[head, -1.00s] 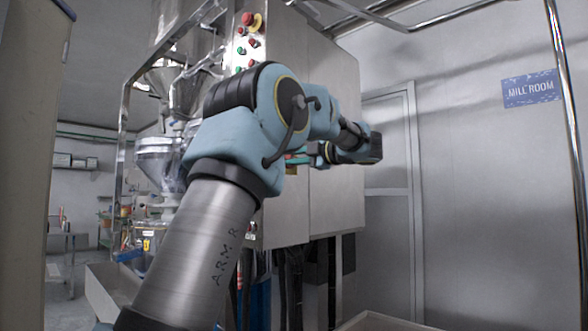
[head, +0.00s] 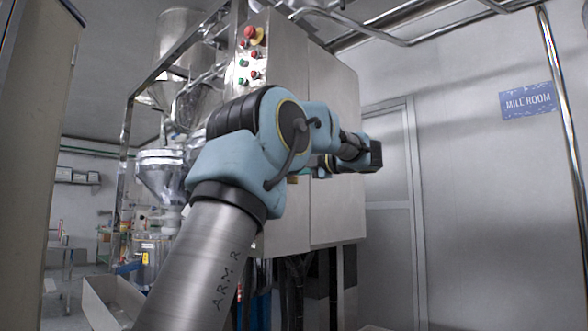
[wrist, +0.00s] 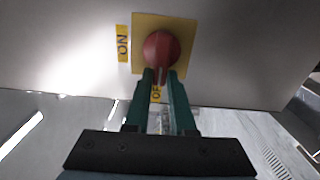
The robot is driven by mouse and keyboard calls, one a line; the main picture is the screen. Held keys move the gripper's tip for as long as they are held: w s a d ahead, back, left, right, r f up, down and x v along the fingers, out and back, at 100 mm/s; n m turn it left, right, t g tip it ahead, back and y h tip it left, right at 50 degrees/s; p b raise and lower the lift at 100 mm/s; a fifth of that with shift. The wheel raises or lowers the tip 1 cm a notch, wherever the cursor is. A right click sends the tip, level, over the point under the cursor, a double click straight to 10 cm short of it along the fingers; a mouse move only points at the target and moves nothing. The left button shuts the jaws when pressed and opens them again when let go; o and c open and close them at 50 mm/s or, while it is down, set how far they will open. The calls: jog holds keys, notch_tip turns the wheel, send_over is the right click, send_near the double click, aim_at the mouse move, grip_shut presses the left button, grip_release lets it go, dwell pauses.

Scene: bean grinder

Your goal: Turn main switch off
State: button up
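The main switch (wrist: 161,48) is a red knob on a yellow square plate, in the top middle of the wrist view. A yellow ON label (wrist: 123,44) is left of it, and an OFF label (wrist: 156,93) below it is partly hidden by the fingers. The knob's narrow handle points down in the picture, towards OFF. My gripper (wrist: 162,77) has two green fingers, close together, one on each side of that handle and seemingly closed on it. In the head view the fingers are hidden behind my arm, and I cannot clearly make out this switch.
Steel hoppers (head: 163,172) stand at left. A MILL ROOM sign (head: 528,99) hangs on the clear right wall.

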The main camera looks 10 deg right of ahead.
jog(key=o, duration=0.4)
jog(key=b+v, duration=0.1)
jog(key=v, duration=1)
jog(key=shift+w+a, duration=0.1)
jog(key=shift+w, duration=0.05)
